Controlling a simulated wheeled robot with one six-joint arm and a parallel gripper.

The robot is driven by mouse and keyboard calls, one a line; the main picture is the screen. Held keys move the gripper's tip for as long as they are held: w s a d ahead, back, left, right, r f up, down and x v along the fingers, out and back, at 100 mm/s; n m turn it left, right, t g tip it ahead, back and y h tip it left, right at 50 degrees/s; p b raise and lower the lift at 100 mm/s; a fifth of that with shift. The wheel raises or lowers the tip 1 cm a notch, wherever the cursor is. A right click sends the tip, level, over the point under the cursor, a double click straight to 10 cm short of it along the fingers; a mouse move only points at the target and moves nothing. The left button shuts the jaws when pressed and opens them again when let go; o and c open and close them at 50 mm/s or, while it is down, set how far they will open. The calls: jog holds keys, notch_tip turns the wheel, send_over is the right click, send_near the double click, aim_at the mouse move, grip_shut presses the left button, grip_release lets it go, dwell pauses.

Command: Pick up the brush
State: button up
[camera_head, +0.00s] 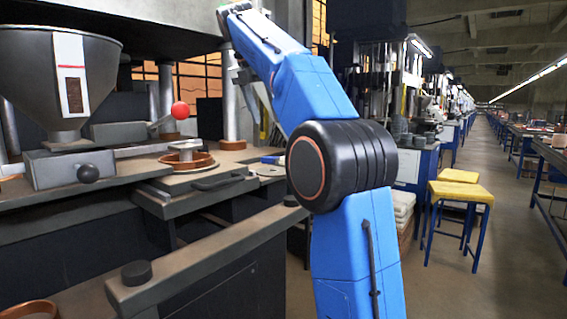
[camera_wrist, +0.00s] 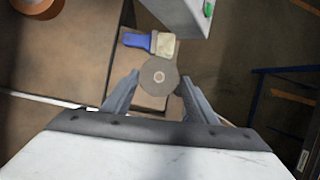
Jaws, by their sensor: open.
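The brush has a blue handle (camera_wrist: 136,40) and a pale, cream-coloured head (camera_wrist: 165,44). It lies flat on the bench, beyond the fingertips in the wrist view. In the head view a small blue part of the brush (camera_head: 272,159) shows on the bench, left of my arm's big black joint. My gripper (camera_wrist: 160,80) is open, with nothing held. A round grey flap disc (camera_wrist: 159,76) lies on the bench below, between the fingers in the wrist view and close beside the brush. In the head view my gripper hangs above the bench, partly hidden by my blue arm.
A machine with a grey hopper (camera_head: 58,75) and a red-knobbed lever (camera_head: 180,110) stands left on the bench. Yellow-topped stools (camera_head: 461,190) stand right.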

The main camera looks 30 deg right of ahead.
send_near(280, 167)
jog(key=shift+d+f, duration=0.6)
jog(key=shift+d+x, duration=0.1)
jog(key=shift+x, duration=1.2)
jog(key=shift+d+x, duration=0.15)
jog(key=shift+x, duration=1.15)
jog(key=shift+w+r, duration=0.1)
jog(key=c, duration=0.7)
